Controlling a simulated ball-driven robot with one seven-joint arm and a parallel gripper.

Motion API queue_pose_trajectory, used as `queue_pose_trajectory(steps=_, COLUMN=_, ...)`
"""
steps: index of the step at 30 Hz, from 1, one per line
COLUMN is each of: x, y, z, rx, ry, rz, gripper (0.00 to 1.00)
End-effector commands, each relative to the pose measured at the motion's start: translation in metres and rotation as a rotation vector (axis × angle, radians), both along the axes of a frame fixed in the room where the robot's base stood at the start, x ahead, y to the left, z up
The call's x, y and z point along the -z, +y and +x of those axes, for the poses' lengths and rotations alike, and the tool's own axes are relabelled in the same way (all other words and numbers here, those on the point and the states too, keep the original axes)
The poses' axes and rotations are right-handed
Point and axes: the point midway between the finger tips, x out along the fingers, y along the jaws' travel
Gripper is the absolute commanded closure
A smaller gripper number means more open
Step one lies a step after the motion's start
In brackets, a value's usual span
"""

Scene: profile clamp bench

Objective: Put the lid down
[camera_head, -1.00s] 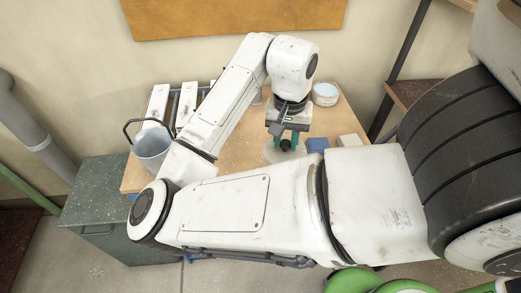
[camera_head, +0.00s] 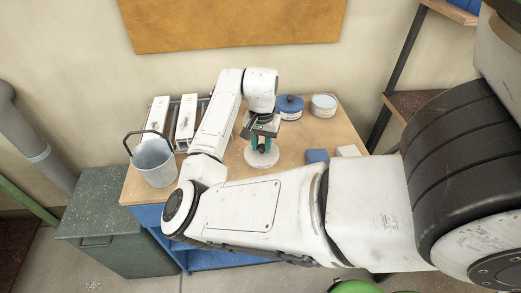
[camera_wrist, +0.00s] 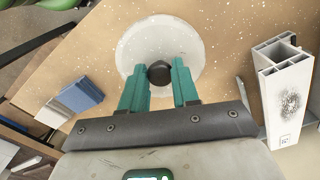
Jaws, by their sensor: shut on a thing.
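The lid (camera_head: 264,158) is a pale, flat round disc with a dark knob. It shows large in the wrist view (camera_wrist: 165,38), with its black knob (camera_wrist: 159,73) between my two green fingers. My gripper (camera_head: 265,143) is shut on that knob and points down over the workbench (camera_head: 228,174). The lid looks level and close to the bench top; I cannot tell whether it touches. The fingers cover part of the lid's near side in the wrist view.
A blue pot (camera_head: 289,112) and a pale tub (camera_head: 323,107) stand at the back. A blue block (camera_head: 317,156) and a white block (camera_head: 348,151) lie to the right. A grey bucket (camera_head: 154,164) and white profiles (camera_head: 187,124) are at the left. Bare wood surrounds the lid.

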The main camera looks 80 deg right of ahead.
Motion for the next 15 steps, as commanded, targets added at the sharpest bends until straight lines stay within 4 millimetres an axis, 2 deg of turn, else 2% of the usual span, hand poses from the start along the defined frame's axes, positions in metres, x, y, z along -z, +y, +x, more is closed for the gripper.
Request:
queue_pose_trajectory(steps=9, x=0.032, y=-0.004, z=0.005, rx=-0.001, ry=0.000, rz=0.003, gripper=0.99)
queue_pose_trajectory(steps=15, x=0.039, y=-0.004, z=0.005, rx=-0.001, ry=-0.001, rz=0.000, gripper=0.99)
